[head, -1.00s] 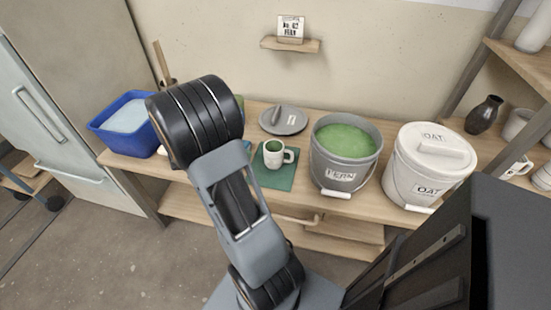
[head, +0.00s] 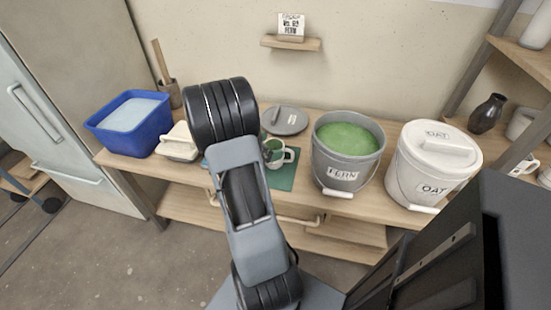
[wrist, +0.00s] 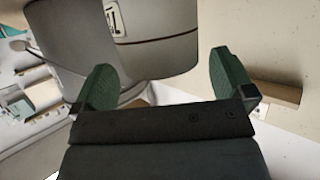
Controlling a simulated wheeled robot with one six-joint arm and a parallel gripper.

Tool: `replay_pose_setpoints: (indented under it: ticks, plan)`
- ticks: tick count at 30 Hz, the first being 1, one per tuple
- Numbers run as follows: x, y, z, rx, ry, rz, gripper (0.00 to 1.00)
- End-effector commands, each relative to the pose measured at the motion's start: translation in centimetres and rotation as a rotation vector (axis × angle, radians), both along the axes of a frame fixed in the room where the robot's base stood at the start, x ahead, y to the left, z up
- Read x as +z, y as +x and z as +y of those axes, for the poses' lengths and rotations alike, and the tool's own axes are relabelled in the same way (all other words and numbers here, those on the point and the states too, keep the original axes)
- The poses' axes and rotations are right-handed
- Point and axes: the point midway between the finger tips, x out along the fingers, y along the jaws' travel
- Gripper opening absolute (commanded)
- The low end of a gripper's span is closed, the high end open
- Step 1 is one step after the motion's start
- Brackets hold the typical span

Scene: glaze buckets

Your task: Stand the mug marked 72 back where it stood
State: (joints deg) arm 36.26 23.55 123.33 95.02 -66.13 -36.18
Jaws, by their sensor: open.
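The grey FERN bucket (head: 340,178) of green glaze stands right of the mat. The lidded white OAT bucket (head: 408,168) is farther right. A grey round lid (head: 292,126) lies behind the mug. A blue tub (head: 130,138) and a cream object (head: 181,150) are left.

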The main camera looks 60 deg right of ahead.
Motion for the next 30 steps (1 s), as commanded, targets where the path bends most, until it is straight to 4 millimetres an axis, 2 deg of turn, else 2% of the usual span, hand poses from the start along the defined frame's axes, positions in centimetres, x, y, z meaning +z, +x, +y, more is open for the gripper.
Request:
replay_pose_setpoints:
  ticks: [1, 6, 16, 30]
  plan:
    - [-0.6, -0.3, -0.7, -0.004, 0.001, -0.001, 1.0]
    - [-1.1, -1.0, -2.0, -0.002, 0.0, -0.002, 1.0]
    - [-1.1, -1.1, -2.4, 0.001, -0.001, -0.001, 0.99]
    - [-1.1, -1.1, -2.4, 0.001, 0.0, -0.002, 0.54]
